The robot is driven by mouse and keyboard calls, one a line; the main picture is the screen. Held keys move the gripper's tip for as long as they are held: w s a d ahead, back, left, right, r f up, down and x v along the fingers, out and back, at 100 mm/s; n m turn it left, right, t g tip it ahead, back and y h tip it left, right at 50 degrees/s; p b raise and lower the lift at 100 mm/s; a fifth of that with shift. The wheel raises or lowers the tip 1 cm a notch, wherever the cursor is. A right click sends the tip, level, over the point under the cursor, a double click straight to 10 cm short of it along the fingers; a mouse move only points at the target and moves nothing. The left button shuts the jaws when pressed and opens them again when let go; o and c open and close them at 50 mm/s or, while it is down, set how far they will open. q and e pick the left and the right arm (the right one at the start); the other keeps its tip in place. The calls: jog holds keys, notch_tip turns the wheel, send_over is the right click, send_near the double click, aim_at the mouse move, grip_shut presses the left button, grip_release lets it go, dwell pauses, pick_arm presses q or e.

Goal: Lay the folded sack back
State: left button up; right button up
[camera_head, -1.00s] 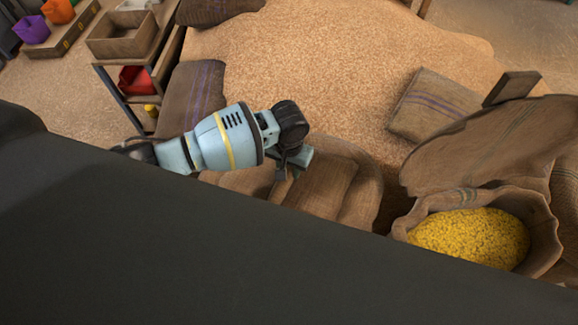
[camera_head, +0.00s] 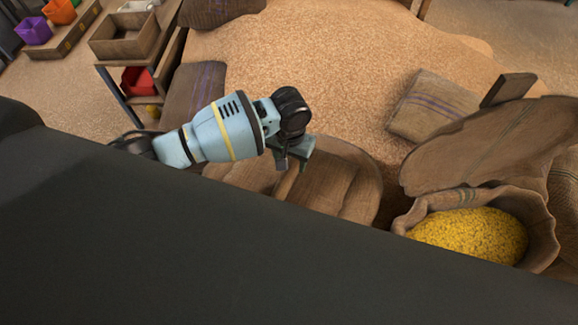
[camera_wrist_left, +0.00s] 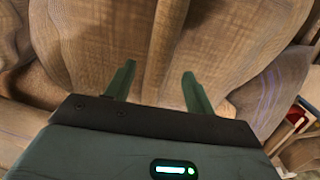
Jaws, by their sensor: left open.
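The folded sack (camera_head: 325,185) is brown woven cloth and lies at the middle of the head view, partly hidden by my left arm and a dark foreground surface. My left gripper (camera_head: 290,162) is at its upper left part. In the left wrist view, the two green fingers of the gripper (camera_wrist_left: 158,72) are spread apart. Brown woven cloth (camera_wrist_left: 215,40) fills the view beyond the fingertips, with a fold edge running up between them. I cannot tell whether the fingers touch the cloth. My right gripper is not in view.
An open sack (camera_head: 408,224) full of yellow grain stands at the right, beside a large brown rounded panel (camera_head: 490,150). A striped sack (camera_head: 435,105) lies on the grain-covered floor (camera_head: 320,60). Another striped sack (camera_head: 200,85) lies left, near a shelf with a red container (camera_head: 138,80).

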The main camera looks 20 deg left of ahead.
aim_at(290, 169)
pick_arm(q)
notch_tip(290, 169, up, 8)
jog(key=p, duration=0.1)
jog(key=shift+f, duration=0.1)
dwell(0.3)
